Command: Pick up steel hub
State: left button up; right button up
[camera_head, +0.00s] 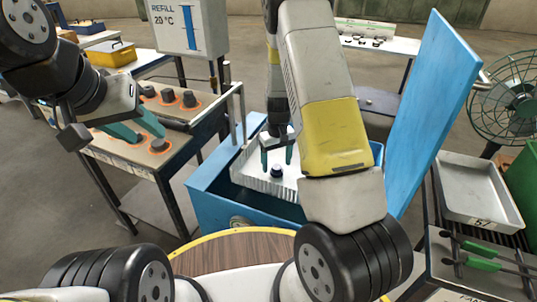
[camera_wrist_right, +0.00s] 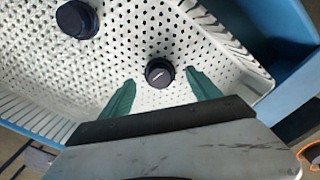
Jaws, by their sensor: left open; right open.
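A dark steel hub (camera_head: 276,171) stands in a white perforated basket (camera_head: 246,167) inside a blue tank. In the right wrist view this hub (camera_wrist_right: 159,72) lies between the tips of my open right gripper (camera_wrist_right: 160,78), which is empty. In the head view the right gripper (camera_head: 276,158) points down just above the hub; I cannot tell whether it touches. A second dark hub (camera_wrist_right: 76,19) stands in the basket further up the right wrist view. My left gripper (camera_head: 146,134) is open and empty over the table at left.
The table at left (camera_head: 130,157) holds several dark parts on orange rings. The blue tank (camera_head: 207,187) has walls around the basket and a tall raised blue lid (camera_head: 433,110) at right. A metal tray (camera_head: 475,190) and green-handled tools (camera_head: 480,264) are at far right.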

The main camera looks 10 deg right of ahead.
jog(key=shift+f, duration=1.35)
grip_shut()
